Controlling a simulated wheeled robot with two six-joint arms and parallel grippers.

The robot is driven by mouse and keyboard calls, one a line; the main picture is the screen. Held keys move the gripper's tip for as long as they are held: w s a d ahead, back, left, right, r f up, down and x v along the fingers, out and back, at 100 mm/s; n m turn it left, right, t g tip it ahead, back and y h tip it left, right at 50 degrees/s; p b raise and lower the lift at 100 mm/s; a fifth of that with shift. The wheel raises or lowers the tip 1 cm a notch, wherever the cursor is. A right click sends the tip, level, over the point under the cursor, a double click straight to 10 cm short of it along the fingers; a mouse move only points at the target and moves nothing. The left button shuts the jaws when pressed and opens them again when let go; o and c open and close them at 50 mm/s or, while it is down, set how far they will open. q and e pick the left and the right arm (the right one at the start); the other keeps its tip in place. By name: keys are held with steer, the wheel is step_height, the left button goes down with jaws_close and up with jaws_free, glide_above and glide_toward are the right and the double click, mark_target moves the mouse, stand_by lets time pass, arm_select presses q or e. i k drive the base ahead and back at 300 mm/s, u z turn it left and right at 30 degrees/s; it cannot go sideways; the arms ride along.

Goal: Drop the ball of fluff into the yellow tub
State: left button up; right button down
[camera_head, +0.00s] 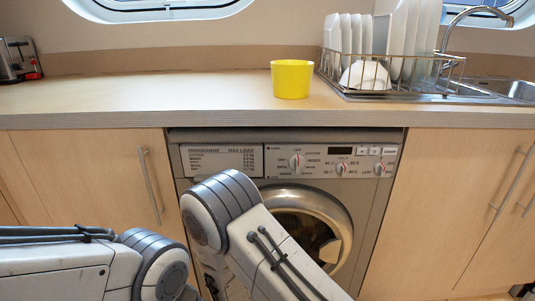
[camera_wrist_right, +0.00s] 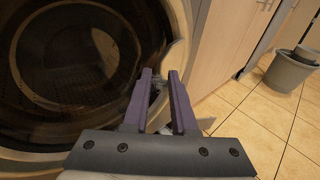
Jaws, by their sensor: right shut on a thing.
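The yellow tub (camera_head: 291,79) stands upright on the worktop, left of the dish rack, with nothing of mine close to it. My right gripper (camera_wrist_right: 159,75) shows in the right wrist view, its two purple fingers shut on a small grey, fuzzy lump that looks like the ball of fluff (camera_wrist_right: 156,88); the fingers hide much of it. This gripper is in front of the washing machine's round opening. In the head view my arm hides it. My left gripper is not in view.
The washing machine (camera_head: 345,220) is under the worktop (camera_head: 150,90), whose front edge lies below the tub. A dish rack (camera_head: 395,85) with white plates stands right of the tub. The worktop left of the tub is clear. A grey bucket (camera_wrist_right: 287,72) stands on the tiled floor.

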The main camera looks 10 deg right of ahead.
mark_target(299, 81)
steer(key=u, duration=1.05)
steer(key=k, duration=0.65)
steer(key=z, duration=0.35)
